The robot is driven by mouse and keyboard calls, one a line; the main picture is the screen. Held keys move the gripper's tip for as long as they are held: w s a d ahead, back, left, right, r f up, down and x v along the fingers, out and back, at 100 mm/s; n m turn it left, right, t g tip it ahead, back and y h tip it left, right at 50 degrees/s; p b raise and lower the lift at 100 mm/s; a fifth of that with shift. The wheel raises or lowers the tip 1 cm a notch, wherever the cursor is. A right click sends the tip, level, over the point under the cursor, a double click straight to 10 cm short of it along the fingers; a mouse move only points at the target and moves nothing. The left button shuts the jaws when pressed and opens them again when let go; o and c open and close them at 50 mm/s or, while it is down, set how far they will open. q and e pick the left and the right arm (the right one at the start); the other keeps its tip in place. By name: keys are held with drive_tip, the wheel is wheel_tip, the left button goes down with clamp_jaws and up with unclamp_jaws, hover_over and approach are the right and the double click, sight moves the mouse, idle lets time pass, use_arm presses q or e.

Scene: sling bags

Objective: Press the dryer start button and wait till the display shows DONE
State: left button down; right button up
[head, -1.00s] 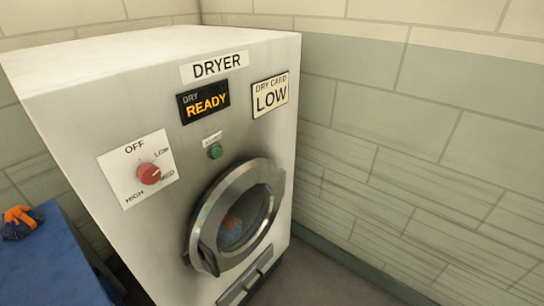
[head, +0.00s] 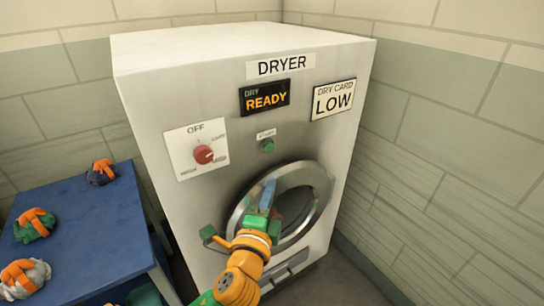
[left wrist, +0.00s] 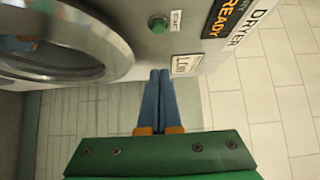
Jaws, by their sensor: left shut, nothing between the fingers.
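The white dryer (head: 220,90) has a black display (head: 265,98) reading "DRY READY" in orange. The green start button (head: 267,146) sits below the display under a small label; it also shows in the left wrist view (left wrist: 157,25). My left gripper (head: 268,185) is shut and empty, in front of the round door and below the button in the head view. In the left wrist view its blue fingers (left wrist: 159,72) are together, apart from the button. My right gripper is in neither view.
The round door (head: 325,185) looks shut. A red knob (head: 203,154) is on a white panel left of the button. A "DRY CARD LOW" sign (head: 333,100) is at right. A blue table (head: 85,240) with several orange-strapped bundles stands at left.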

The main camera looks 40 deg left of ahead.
use_arm(q)
drive_tip(key=p, duration=0.2)
approach(270, 147)
drive_tip(key=w+d, duration=0.2)
drive_tip(key=w, duration=0.3)
drive_tip(key=a, duration=0.1)
drive_tip(key=w+a, duration=0.1)
drive_tip(key=a+p, duration=0.1)
drive_tip(key=a, duration=0.1)
drive_tip(key=shift+w+f, duration=0.25)
drive_tip(key=shift+f, duration=0.05)
drive_tip(key=shift+d, duration=0.1)
drive_tip(key=shift+w+a, duration=0.25)
drive_tip(key=shift+a, duration=0.3)
drive_tip(key=shift+a+r, duration=0.1)
drive_tip(key=shift+r, duration=0.2)
